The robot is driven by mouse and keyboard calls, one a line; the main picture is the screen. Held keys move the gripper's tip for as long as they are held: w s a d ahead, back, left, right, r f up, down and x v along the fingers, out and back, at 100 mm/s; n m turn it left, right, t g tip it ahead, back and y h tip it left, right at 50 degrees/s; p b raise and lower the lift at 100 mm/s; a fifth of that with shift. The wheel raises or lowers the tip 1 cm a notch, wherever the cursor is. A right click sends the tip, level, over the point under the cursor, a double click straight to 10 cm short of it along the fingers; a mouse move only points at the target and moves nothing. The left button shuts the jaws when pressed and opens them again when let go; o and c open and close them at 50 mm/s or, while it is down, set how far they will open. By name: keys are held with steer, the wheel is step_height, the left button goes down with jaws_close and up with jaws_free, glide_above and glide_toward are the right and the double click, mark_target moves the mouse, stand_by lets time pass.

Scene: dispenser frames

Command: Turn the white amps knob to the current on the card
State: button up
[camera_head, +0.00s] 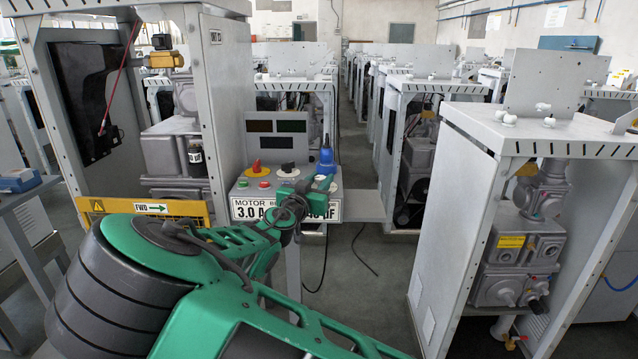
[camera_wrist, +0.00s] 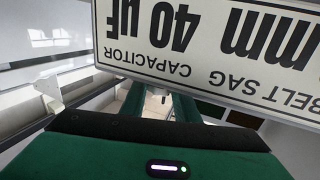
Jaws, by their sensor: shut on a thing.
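The card (camera_head: 246,208) on the front of the control box reads MOTOR 3.0 A, with 40 µF at its right end; my arm covers its middle. In the wrist view the card (camera_wrist: 215,72) is upside down, showing BELT SAG and CAPACITOR 40 µF. My gripper (camera_head: 315,184) is at the right part of the box's sloping top. In the wrist view its green fingers (camera_wrist: 158,100) are shut on a small pale thing, which I take to be the white amps knob. The fingers hide most of it; its pointer and scale cannot be read.
A red knob (camera_head: 254,168) and a black knob (camera_head: 288,168) stand left of my gripper, with red (camera_head: 264,185) and green (camera_head: 242,183) buttons below. A blue bottle-like thing (camera_head: 326,160) stands just behind my gripper. A grey shelf (camera_head: 362,206) juts out at right.

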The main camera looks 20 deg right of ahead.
steer(key=shift+m+g+h, duration=0.6)
steer(key=shift+h, duration=0.1)
steer(key=o, duration=1)
steer(key=v, duration=1)
steer(key=shift+s+a, duration=0.1)
steer(key=shift+a, duration=0.25)
